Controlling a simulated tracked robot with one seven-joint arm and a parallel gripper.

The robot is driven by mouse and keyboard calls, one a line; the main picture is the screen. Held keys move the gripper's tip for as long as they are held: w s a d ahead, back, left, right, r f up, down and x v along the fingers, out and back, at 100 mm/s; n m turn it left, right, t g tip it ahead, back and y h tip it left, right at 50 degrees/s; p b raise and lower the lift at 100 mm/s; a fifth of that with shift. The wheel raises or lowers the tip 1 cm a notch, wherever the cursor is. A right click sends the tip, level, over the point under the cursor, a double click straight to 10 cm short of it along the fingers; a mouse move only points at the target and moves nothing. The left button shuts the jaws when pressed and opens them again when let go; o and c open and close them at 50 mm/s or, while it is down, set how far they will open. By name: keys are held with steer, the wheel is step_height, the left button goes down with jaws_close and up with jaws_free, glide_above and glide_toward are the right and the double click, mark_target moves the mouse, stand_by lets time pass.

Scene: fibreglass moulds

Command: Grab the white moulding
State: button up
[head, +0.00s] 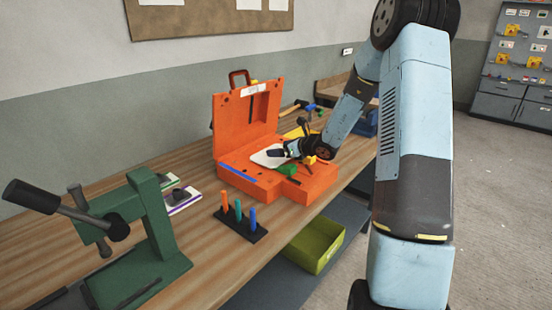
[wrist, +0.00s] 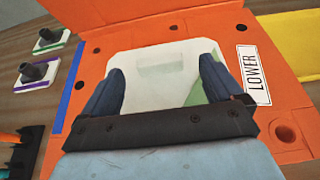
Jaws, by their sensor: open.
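The white moulding (head: 268,158) lies in the lower half of an open orange mould (head: 262,190). In the wrist view the white moulding (wrist: 162,68) shows as a broad pale piece with rounded corners, on the orange mould (wrist: 92,36) surface. My gripper (wrist: 162,82) is over it, with the two dark fingers spread apart and the white surface visible between them. In the head view my gripper (head: 280,153) is low at the moulding. I cannot tell whether the fingers touch it. The near part of the moulding is hidden by my gripper.
The mould's upright lid (head: 246,118) stands behind. A blue strip (wrist: 69,98) lies left of the moulding, and a "LOWER" label (wrist: 253,75) is at right. A peg rack (head: 240,226) and green press (head: 150,240) stand nearer on the bench. A yellow-green bin (head: 315,246) sits below.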

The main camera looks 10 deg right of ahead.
steer(key=shift+x, duration=1)
steer(key=shift+c, duration=0.2)
steer(key=c, duration=1.2)
